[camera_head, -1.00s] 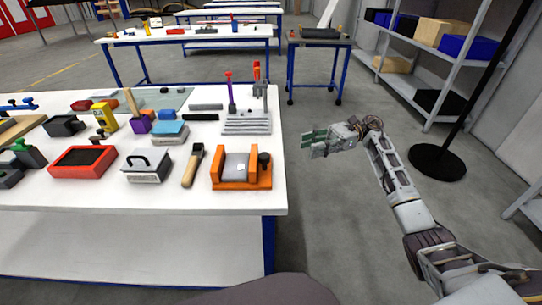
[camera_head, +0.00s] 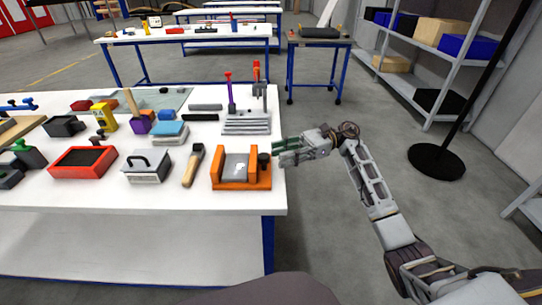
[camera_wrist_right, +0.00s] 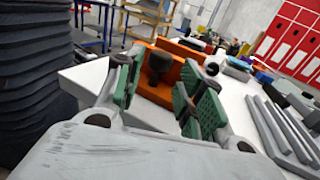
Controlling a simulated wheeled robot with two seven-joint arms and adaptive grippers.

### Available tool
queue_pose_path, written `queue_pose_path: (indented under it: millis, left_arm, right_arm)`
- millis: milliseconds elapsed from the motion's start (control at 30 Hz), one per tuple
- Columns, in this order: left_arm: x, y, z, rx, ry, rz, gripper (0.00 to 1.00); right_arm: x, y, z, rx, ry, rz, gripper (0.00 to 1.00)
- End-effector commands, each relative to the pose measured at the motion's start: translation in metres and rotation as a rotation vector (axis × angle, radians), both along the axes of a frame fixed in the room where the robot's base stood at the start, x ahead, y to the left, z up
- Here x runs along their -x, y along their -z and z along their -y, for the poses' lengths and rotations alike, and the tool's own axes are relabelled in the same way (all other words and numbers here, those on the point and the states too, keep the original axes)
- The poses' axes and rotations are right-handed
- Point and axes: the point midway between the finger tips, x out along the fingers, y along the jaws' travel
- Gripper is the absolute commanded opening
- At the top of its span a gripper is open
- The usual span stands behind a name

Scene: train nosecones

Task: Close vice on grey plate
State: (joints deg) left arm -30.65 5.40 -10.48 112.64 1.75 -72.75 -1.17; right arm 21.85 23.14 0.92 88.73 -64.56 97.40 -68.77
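The orange vice (camera_head: 241,184) stands near the right front corner of the white table. The grey plate (camera_head: 236,166) sits between its two jaws. A black knob (camera_head: 264,160) is on the vice's right side. My right gripper (camera_head: 277,152) is at the table's right edge, beside the knob. In the right wrist view, my right gripper (camera_wrist_right: 157,82) is open, its green-padded fingers apart with the black knob (camera_wrist_right: 160,62) between and just ahead of them. The orange vice (camera_wrist_right: 154,92) lies beyond. I cannot tell whether a finger touches the knob. My left gripper is not in view.
A hammer (camera_head: 193,166), a grey box with a handle (camera_head: 147,168) and a red bin (camera_head: 83,163) lie left of the vice. A grey slotted stand (camera_head: 247,124) is behind it.

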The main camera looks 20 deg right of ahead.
Motion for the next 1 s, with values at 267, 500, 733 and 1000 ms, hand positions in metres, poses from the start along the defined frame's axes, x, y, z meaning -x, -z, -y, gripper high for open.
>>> queue_pose_path:
  millis: [267,500,733,1000]
  left_arm:
    - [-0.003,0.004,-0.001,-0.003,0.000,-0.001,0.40]
    - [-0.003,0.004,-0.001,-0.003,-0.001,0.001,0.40]
    - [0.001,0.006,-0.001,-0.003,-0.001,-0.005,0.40]
    - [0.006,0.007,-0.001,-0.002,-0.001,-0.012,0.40]
  right_arm:
    - [0.004,0.000,-0.031,-0.002,-0.001,0.000,0.38]
    - [0.004,0.000,-0.040,-0.001,0.001,0.000,0.38]
    - [0.005,0.000,-0.040,0.000,0.001,0.000,0.38]
    - [0.004,0.000,-0.040,0.000,0.001,0.000,0.06]
